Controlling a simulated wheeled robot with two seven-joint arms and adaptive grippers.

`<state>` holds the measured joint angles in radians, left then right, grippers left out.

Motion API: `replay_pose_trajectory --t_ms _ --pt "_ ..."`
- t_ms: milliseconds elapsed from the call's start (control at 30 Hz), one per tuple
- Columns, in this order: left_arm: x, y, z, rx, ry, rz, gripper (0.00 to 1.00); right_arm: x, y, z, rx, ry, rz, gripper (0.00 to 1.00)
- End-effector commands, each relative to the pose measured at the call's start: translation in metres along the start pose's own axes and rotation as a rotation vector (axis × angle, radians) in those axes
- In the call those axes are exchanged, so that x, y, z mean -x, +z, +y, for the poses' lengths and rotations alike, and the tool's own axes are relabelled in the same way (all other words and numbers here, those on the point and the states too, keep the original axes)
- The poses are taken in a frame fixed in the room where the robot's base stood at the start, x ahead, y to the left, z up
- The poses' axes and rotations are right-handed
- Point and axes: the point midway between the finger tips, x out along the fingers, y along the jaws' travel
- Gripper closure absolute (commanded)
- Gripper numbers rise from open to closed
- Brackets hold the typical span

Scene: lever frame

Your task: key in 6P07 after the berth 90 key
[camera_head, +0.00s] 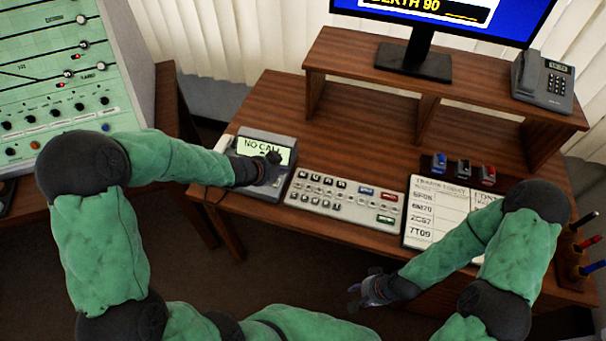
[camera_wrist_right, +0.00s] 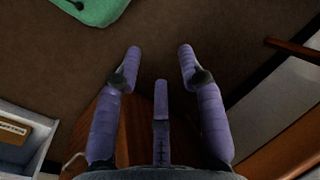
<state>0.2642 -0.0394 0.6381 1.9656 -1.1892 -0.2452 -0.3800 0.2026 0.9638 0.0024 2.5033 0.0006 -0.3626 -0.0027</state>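A white keyboard panel (camera_head: 345,200) with rows of small keys, plus blue, red and green keys, lies on the wooden desk. The monitor (camera_head: 460,15) above it shows a label ending in "BERTH 90"; its top is cut off. A grey box (camera_head: 257,190) left of the panel has a lit screen reading "NO CALL". My left gripper (camera_head: 273,158) is small and dark over the right side of this box; its fingers cannot be made out. My right gripper (camera_head: 368,290) hangs in front of the desk edge, apart from the panel. In the right wrist view its fingers (camera_wrist_right: 160,65) are spread and empty.
A paper train list (camera_head: 437,212) lies right of the panel, partly covered by my right arm. Behind it stand blue, dark and red-topped blocks (camera_head: 463,170). A phone (camera_head: 543,80) sits on the raised shelf (camera_head: 350,60). A green control board (camera_head: 60,85) stands left.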

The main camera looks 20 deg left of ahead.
Motion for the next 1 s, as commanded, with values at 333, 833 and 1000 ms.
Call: replay_pose_trajectory --t_ms 333,833,1000 --pt "-0.0004 0.0000 -0.0001 0.000 0.000 0.000 1.00 0.0000 0.0000 0.0000 0.000 0.000 0.000 1.00" --pt "-0.0004 0.0000 -0.0001 0.000 0.000 0.000 1.00 0.0000 0.0000 0.0000 0.000 0.000 0.000 1.00" --pt "-0.0004 0.0000 -0.0001 0.000 0.000 0.000 1.00 0.0000 0.0000 0.0000 0.000 0.000 0.000 1.00"
